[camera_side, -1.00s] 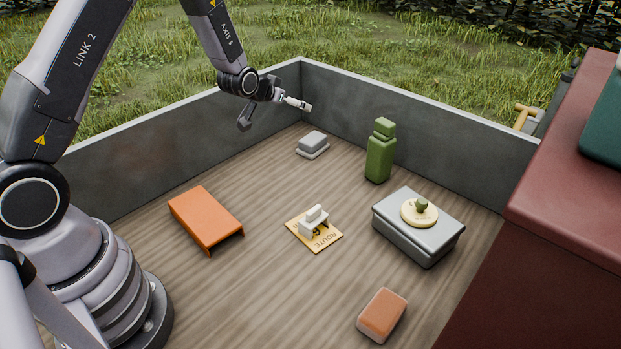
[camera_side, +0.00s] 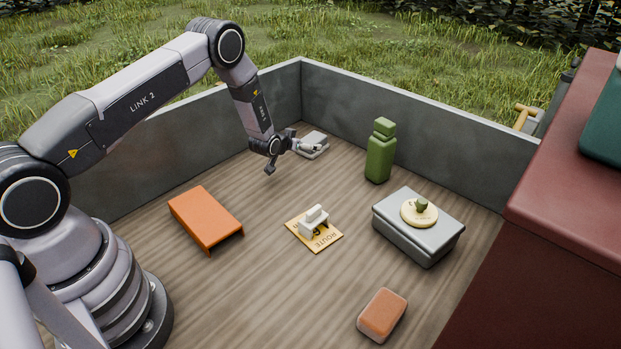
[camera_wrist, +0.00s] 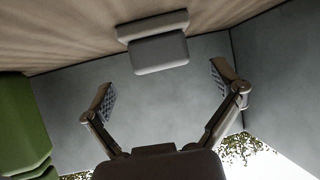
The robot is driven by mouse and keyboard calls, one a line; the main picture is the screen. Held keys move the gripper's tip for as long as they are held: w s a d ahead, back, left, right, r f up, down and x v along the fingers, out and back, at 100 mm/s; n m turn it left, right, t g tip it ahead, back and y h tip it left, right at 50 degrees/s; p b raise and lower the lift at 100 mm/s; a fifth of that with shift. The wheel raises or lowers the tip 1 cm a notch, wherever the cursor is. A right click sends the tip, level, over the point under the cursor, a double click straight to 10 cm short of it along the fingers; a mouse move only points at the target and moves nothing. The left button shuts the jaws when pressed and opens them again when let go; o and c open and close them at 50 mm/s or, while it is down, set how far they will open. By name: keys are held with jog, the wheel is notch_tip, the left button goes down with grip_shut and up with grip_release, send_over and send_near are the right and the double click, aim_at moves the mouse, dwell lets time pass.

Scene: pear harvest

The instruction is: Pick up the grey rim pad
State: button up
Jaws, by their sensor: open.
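The grey rim pad (camera_side: 316,137), a small grey block on a wider base, sits on the wooden floor near the far corner. In the wrist view the pad (camera_wrist: 158,52) shows upper middle, between and beyond the finger lines. My gripper (camera_side: 293,160) is open and empty, low in front of the pad. One finger overlaps the pad's lower part in the side view. In the wrist view both fingers of my gripper (camera_wrist: 164,84) are spread wide, with a gap to the pad; I cannot tell whether either touches it.
Grey walls (camera_side: 400,125) enclose the back. A green bottle (camera_side: 380,155) stands right of the pad. An orange cover (camera_side: 206,216), a ROUTE card (camera_side: 325,243) with a white handled piece, a grey box (camera_side: 410,245) and an orange block (camera_side: 382,315) lie nearer.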

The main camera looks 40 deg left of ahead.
aim_at(310, 141)
jog(key=shift+r+x, duration=0.2)
jog(key=shift+x, duration=2.45)
jog(key=shift+w+d, duration=0.1)
jog(key=shift+r, duration=0.1)
jog(key=c, duration=1.3)
jog(key=shift+c, duration=0.2)
